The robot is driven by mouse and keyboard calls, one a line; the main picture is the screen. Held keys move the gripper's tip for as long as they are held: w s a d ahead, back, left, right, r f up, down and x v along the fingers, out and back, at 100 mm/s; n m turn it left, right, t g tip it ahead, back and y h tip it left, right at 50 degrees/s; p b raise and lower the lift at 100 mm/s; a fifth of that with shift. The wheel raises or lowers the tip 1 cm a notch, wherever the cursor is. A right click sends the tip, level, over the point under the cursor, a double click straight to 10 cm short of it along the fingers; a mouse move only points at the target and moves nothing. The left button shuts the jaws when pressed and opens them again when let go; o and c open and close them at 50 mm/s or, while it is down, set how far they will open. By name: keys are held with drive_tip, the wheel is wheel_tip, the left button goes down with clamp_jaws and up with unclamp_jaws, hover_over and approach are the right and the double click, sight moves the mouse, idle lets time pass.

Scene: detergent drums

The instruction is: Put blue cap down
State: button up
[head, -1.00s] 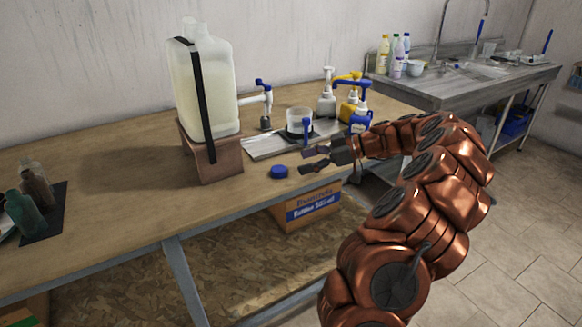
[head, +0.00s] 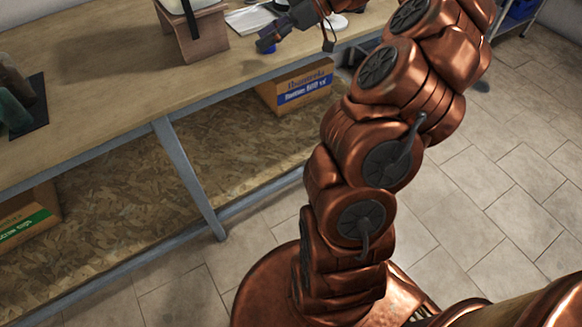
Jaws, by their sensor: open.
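The blue cap (head: 267,48) lies on the wooden table near its front edge, just right of the brown stand. It is mostly hidden behind one dark finger of my gripper (head: 298,40). My gripper is open, with its two fingers spread well apart at the top of the head view. One finger overlaps the cap in the picture; I cannot tell whether it touches it. Nothing shows between the fingers.
The brown stand (head: 192,38) bears the large jug, cut off at the top. Dark bottles (head: 14,90) stand at far left on a black mat. A cardboard box (head: 297,88) sits on the shelf below. Bare tabletop (head: 110,75) lies left of the stand.

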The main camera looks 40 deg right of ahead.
drive_tip(key=s+a+f+m+g+h, duration=0.1)
drive_tip(key=s+a+g+h, duration=0.15)
drive_tip(key=s+a, duration=0.65)
drive_tip(key=s+a+f+m+g+h, duration=0.15)
drive_tip(key=s+a+g, duration=0.25)
drive_tip(key=a, duration=0.8)
drive_tip(key=s+d+f+m+g+h, duration=0.1)
drive_tip(key=s+f+m+h, duration=0.2)
drive_tip(key=s, duration=0.6)
drive_tip(key=s+d+f+m+g+h, duration=0.1)
drive_tip(key=s+f+m+h, duration=0.2)
drive_tip(key=s, duration=0.7)
wheel_tip(320, 180, down, 2)
drive_tip(key=shift+s+f+h, duration=0.2)
drive_tip(key=shift+s+h, duration=0.05)
drive_tip(key=shift+h, duration=0.15)
drive_tip(key=shift+m, duration=0.25)
drive_tip(key=s+p+v, duration=0.2)
drive_tip(key=p+v, duration=1.2)
drive_tip(key=v, duration=0.1)
drive_tip(key=shift+s+r+t, duration=0.25)
drive_tip(key=shift+r+t, duration=0.2)
